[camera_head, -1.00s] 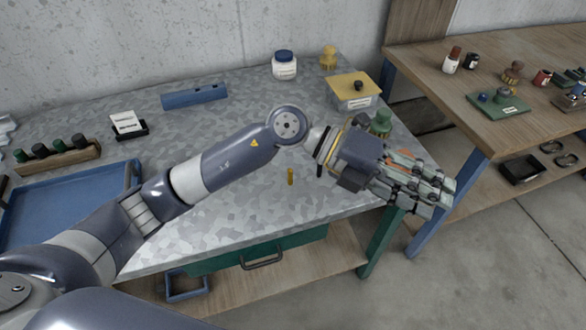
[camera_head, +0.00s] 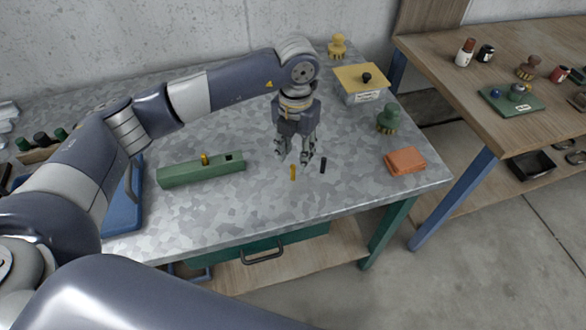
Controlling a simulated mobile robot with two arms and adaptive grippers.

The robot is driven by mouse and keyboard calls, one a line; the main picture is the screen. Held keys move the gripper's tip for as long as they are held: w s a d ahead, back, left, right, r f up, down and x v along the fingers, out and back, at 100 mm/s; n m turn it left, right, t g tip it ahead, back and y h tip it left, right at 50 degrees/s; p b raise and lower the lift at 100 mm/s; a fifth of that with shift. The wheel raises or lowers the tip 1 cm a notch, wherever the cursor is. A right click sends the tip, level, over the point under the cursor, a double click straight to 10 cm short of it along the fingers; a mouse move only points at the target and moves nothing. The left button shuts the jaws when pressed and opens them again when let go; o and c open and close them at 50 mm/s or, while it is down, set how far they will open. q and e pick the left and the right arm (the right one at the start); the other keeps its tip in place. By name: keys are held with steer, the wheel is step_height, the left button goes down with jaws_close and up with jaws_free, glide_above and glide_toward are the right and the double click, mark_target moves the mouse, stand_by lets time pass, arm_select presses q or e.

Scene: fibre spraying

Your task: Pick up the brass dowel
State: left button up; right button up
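A small brass dowel (camera_head: 293,173) stands on the speckled grey table, near its middle. My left gripper (camera_head: 294,158) points down just behind and above it. Its fingers are apart with nothing seen between them; I cannot tell whether they touch the dowel. A second brass-coloured peg (camera_head: 204,159) sticks up from a long green block (camera_head: 190,174) to the left, which also has a dark square opening near its right end. My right gripper is not in view.
A black dowel (camera_head: 323,165) stands close on the gripper's right. An orange block (camera_head: 405,161), a green knobbed brush (camera_head: 388,119) and a yellow-lidded box (camera_head: 362,84) are farther right. A blue tray (camera_head: 126,219) is at left. The table's front middle is clear.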

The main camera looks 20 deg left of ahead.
mark_target(293, 166)
arm_select(q)
steer(key=f+p, duration=0.1)
steer(key=f, duration=0.2)
steer(key=f+p, duration=0.1)
steer(key=f, duration=0.1)
steer(key=shift+a+f+p, duration=0.2)
steer(key=shift+a+p, duration=0.1)
steer(key=shift+f, duration=0.25)
jaws_close()
